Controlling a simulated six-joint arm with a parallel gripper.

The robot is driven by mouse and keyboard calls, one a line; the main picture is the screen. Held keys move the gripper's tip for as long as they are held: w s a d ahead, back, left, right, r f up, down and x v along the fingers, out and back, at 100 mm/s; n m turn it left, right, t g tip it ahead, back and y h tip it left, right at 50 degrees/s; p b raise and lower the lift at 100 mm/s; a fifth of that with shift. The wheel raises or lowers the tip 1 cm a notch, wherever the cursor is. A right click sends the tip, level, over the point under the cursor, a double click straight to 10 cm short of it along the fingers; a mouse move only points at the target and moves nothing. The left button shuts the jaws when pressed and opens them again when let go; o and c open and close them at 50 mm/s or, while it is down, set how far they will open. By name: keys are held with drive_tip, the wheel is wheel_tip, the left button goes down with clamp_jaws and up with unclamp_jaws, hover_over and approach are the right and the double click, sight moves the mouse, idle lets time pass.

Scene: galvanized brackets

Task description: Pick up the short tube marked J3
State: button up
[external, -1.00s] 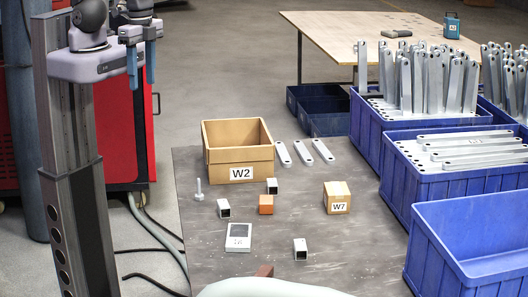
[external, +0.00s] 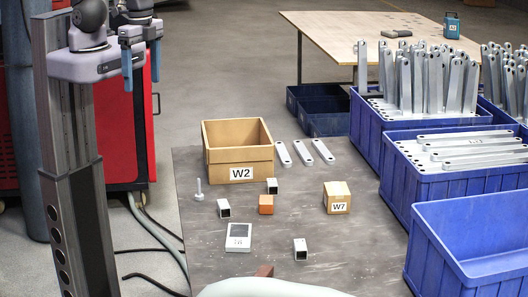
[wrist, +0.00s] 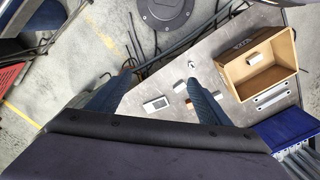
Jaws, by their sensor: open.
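Three short square tubes stand or lie on the grey table in the external view: one near the box (external: 272,186), one further left (external: 224,208), and one nearer the front (external: 300,249). I cannot read a J3 mark on any of them. My gripper (external: 141,66) is open and empty, high at the upper left, well away from the tubes. In the wrist view my gripper (wrist: 160,80) shows its two blue fingers spread apart over the table and floor, with nothing between them held.
A cardboard box marked W2 (external: 221,157) stands behind the tubes. A W7 block (external: 337,197), an orange block (external: 266,204), a bolt (external: 199,190) and a white display device (external: 239,236) are nearby. Blue crates (external: 448,186) line the right. The table's front right is clear.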

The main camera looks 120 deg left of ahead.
drive_tip(key=w+a+f+n+t+y+b, duration=0.1)
drive_tip(key=w+a+f+n+t+b, duration=0.25)
drive_tip(key=w+f+b, duration=0.6)
drive_tip(key=w+a+f+n+t+y+b, duration=0.15)
drive_tip(key=w+a+f+b, duration=0.45)
drive_tip(key=f, duration=0.6)
drive_tip(key=n+t+y+b, duration=0.2)
drive_tip(key=n+y+b, duration=0.45)
drive_tip(key=b, duration=0.35)
approach(272, 182)
drive_tip(key=shift+w+a+f+m+y, duration=0.1)
drive_tip(key=shift+w+f+m+y, duration=0.1)
drive_tip(key=shift+w+f, duration=0.35)
drive_tip(key=shift+w+a+f+m+y, duration=0.1)
drive_tip(key=shift+w+f+y, duration=0.1)
drive_tip(key=shift+w+f, duration=0.35)
drive_tip(key=shift+s+a, duration=0.25)
drive_tip(key=shift+a, duration=0.2)
drive_tip(key=shift+p+x, duration=0.75)
drive_tip(key=shift+x, duration=2.85)
drive_tip(key=shift+s+a+r, duration=0.1)
drive_tip(key=shift+a, duration=0.05)
drive_tip(key=c, duration=1.1)
